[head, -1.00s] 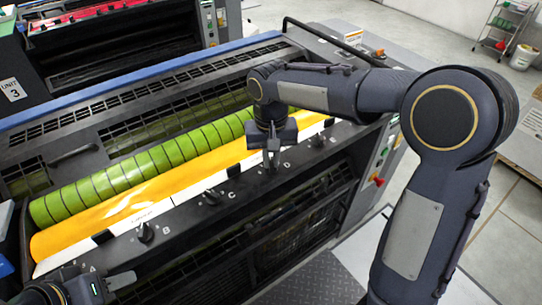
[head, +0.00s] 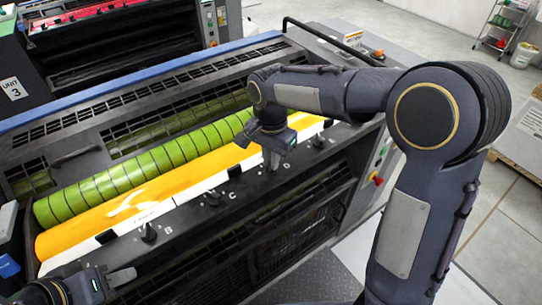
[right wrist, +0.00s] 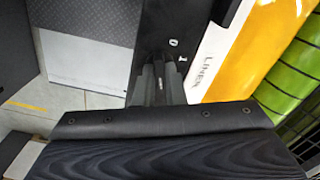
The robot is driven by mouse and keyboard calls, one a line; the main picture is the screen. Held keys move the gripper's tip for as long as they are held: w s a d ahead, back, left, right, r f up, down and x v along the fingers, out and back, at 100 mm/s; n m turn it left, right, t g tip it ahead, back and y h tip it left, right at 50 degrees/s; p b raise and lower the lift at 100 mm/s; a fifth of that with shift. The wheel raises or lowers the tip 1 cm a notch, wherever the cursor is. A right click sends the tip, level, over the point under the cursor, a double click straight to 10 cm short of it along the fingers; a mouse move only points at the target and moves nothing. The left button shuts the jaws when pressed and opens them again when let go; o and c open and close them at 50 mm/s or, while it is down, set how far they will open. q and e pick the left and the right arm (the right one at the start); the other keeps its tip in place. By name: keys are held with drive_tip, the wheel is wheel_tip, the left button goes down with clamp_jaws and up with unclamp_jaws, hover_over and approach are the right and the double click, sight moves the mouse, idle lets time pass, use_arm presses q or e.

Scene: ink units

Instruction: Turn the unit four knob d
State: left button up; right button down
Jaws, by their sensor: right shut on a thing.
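Knob d is at the letter D on the dark front rail (head: 190,214) of the unit with the yellow ink roller. My right gripper (head: 270,165) points down onto that spot and is shut on knob d, which its fingers hide. In the right wrist view the right gripper (right wrist: 155,75) has its fingers close together over the dark rail (right wrist: 155,35), beside a white label strip (right wrist: 212,52). My left gripper (head: 121,278) is at the lower left, near the front of the rail; its finger gap is unclear.
Knob b (head: 148,232), knob c (head: 212,198) and another knob (head: 318,140) stand along the same rail. The yellow roller (head: 130,203) and green roller (head: 140,172) lie behind it. A grey floor plate (head: 312,280) is in front.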

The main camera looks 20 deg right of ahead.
drive_tip(key=shift+m, duration=0.6)
drive_tip(key=c, duration=1.5)
unclamp_jaws()
drive_tip(key=shift+r, duration=0.1)
wheel_tip(320, 180, up, 8)
drive_tip(key=shift+f, duration=0.25)
drive_tip(key=shift+r, duration=0.1)
